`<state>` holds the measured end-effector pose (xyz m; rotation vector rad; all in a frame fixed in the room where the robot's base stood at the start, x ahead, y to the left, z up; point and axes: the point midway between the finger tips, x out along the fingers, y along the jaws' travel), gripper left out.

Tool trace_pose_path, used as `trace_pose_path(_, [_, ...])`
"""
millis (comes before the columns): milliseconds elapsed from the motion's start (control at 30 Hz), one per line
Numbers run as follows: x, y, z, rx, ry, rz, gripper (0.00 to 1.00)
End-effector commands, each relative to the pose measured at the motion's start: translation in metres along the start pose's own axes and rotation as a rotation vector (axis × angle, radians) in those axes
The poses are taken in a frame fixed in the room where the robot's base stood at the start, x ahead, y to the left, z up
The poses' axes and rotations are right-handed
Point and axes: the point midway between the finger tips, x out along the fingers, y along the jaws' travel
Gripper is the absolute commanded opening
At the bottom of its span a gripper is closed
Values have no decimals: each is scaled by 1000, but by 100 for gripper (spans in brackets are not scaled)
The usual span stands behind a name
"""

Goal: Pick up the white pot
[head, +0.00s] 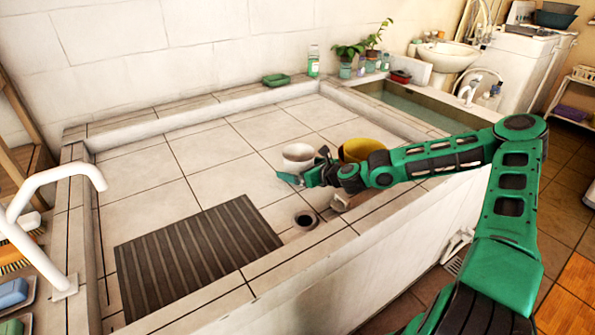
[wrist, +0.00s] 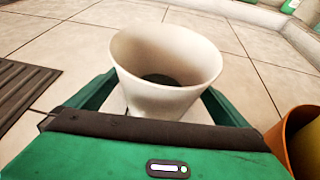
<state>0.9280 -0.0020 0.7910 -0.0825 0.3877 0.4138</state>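The white pot (head: 297,154) stands upright in the tiled basin, just beyond my gripper (head: 308,178). In the wrist view the white pot (wrist: 165,58) is seen from above at an angle, with a dark inside. My gripper (wrist: 158,98) is open, with one green finger on each side of the pot's lower part. Pale floor shows between the fingers and the pot's base, so they look apart from it. The fingertips are partly hidden behind the pot.
A raised ledge (head: 340,240) borders the basin.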

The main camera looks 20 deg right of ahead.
Motion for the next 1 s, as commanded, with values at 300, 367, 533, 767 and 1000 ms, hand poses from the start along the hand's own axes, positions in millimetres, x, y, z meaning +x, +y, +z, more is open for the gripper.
trace_pose_path(300, [0,0,0,0,-1,0,51])
trace_pose_path(367, [0,0,0,0,-1,-1,51])
trace_pose_path(533, [-1,0,2,0,-1,-1,51])
trace_pose_path(767, [-6,-1,14,-3,-2,-1,51])
trace_pose_path(1000, [-23,12,43,-8,0,4,51])
